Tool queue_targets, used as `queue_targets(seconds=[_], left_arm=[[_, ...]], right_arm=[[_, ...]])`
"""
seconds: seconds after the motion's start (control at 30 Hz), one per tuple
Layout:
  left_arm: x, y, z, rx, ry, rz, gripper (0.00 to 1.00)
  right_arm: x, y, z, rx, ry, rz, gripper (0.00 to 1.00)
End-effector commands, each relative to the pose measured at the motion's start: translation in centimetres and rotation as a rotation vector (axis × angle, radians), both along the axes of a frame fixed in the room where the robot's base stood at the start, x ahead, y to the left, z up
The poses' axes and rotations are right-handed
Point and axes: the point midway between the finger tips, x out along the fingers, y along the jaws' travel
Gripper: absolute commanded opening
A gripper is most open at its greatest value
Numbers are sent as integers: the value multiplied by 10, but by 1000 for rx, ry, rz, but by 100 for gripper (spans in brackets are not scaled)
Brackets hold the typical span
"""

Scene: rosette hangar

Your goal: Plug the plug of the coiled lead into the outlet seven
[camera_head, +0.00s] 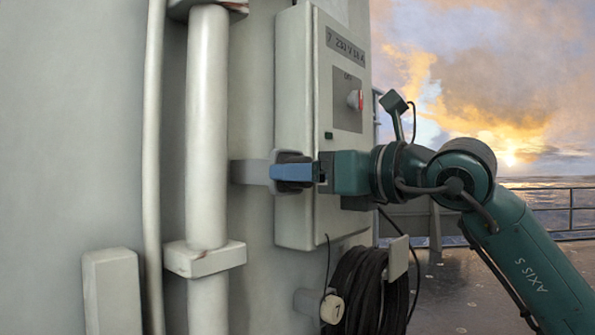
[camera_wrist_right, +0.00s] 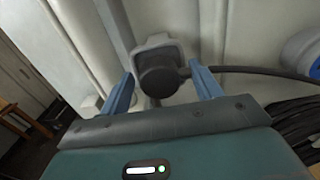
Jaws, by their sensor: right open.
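The dark round plug (camera_wrist_right: 158,76) sits against a grey square-fronted fitting (camera_wrist_right: 158,45), its lead running off to the right in the right wrist view. I cannot tell how deep it sits. In the head view the plug (camera_head: 292,157) shows as dark edges behind the blue fingers, at the end of the grey fitting (camera_head: 250,172). My right gripper (camera_head: 292,173) is open, its fingers (camera_wrist_right: 165,90) on either side of the plug with gaps. The coiled lead (camera_head: 362,292) hangs lower right. The box marked 7 (camera_head: 340,130) stands behind my gripper. My left gripper is out of view.
A red-marked switch (camera_head: 354,100) is on the box. A thick white pipe (camera_head: 207,130) runs down on the left. A blue round fitting (camera_wrist_right: 303,52) is at right in the wrist view.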

Motion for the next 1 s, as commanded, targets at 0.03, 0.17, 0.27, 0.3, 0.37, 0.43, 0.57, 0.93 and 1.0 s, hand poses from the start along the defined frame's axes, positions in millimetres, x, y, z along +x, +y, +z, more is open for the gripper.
queue_targets(seconds=[0.03, 0.17, 0.27, 0.3, 0.37, 0.43, 0.57, 0.93, 1.0], left_arm=[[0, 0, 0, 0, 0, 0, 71], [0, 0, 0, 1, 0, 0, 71], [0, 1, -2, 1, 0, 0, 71], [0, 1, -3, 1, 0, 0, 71], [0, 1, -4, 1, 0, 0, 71], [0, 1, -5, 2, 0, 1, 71], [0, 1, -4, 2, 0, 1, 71], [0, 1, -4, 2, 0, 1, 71], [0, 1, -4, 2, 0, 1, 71]], right_arm=[[0, 0, 0, 0, 0, 0, 64], [0, 0, 0, 0, 0, 1, 64], [0, 0, -1, 0, 0, 0, 64], [0, 0, -1, 0, 0, 0, 64], [0, 0, -1, 0, 0, 0, 64], [0, 0, -1, 0, 0, 0, 64], [0, 0, 0, 0, 0, 0, 64], [0, 0, 0, 0, 0, 0, 37], [0, 0, 0, 0, 0, 0, 31]])
